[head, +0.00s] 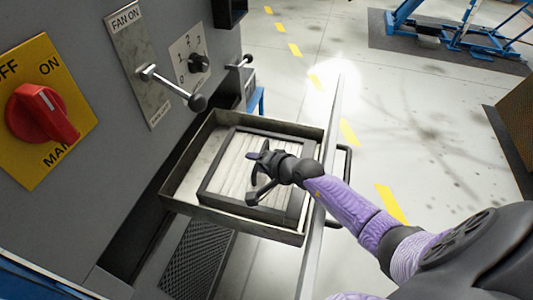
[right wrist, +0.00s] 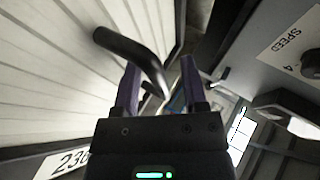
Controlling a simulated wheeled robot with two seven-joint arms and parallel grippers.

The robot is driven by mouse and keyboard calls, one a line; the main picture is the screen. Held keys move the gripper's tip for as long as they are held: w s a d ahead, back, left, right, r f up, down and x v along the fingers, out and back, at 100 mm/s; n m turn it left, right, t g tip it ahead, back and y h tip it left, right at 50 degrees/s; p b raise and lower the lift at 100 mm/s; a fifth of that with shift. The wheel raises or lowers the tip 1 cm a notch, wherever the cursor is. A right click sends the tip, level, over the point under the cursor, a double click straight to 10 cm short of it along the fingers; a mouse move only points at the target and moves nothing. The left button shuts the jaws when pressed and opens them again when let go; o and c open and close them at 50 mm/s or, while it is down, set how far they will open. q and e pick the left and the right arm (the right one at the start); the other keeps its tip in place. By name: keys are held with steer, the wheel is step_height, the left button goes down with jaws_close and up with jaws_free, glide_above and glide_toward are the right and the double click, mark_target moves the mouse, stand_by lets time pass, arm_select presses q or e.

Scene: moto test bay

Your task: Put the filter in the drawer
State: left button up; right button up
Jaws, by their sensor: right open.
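The filter (head: 233,164) has white pleats in a dark square frame and lies within the walls of the drawer (head: 183,187). I cannot tell whether it rests flat on the drawer floor. The drawer is pulled out from the grey cabinet. My right gripper (head: 257,168) is over the middle of the filter, close to its dark handle. In the right wrist view, the filter's pleats (right wrist: 60,75) fill the left side. The dark handle (right wrist: 130,48) reaches near the fingertips of my right gripper (right wrist: 160,80), whose fingers are apart with nothing clearly between them. My left gripper is out of view.
The drawer's pull handle (head: 346,172) is on its outer right side. The cabinet front (head: 85,110) carries a red rotary switch (head: 43,112), a fan lever (head: 172,87) and a speed knob (head: 198,62). Open floor lies to the right, with a blue stand (head: 450,25) far back.

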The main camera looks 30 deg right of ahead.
steer(key=p+v, duration=0.4)
steer(key=v, duration=0.7)
steer(key=shift+r+p, duration=0.1)
steer(key=shift+p, duration=0.2)
steer(key=shift+s+d+r, duration=0.15)
steer(key=shift+s, duration=0.2)
